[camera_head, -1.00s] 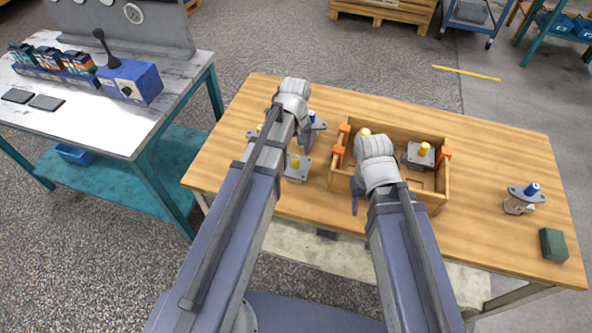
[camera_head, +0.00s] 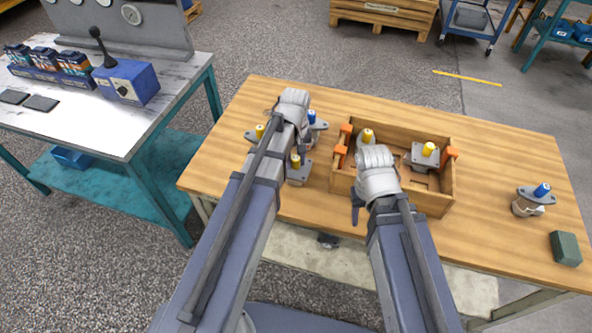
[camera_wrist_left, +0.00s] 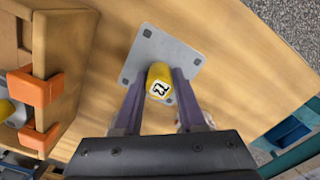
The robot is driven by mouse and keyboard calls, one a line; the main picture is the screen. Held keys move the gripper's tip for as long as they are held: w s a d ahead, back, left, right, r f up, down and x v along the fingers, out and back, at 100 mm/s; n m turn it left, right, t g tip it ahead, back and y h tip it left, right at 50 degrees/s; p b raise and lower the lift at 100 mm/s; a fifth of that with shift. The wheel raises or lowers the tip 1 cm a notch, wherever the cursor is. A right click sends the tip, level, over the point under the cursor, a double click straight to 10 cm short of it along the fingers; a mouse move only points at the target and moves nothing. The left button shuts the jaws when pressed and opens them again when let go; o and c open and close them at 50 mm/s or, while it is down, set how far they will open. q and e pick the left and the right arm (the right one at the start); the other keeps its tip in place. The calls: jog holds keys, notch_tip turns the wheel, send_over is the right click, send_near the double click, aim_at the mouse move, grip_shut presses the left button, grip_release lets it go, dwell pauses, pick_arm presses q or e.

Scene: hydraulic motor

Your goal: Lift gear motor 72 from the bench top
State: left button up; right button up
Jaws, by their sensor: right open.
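Gear motor 72 (camera_wrist_left: 161,86) has a yellow shaft cap marked 72 and a square grey flange. It stands upright on the bench top (camera_wrist_left: 240,105), and its yellow cap also shows in the head view (camera_head: 296,160). My left gripper (camera_wrist_left: 160,75) is over it from above, its two fingers apart on either side of the yellow cap. I see no clear grip on it.
A wooden crate (camera_head: 432,200) with orange corner pieces holds two yellow-capped motors. Another yellow-capped motor (camera_head: 259,131) and a blue-capped one (camera_head: 313,117) stand near my left gripper. A blue-capped motor (camera_head: 531,200) and a green block (camera_head: 565,248) are at the right.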

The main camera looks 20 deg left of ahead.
pick_arm(q)
grip_shut()
dwell(0.9)
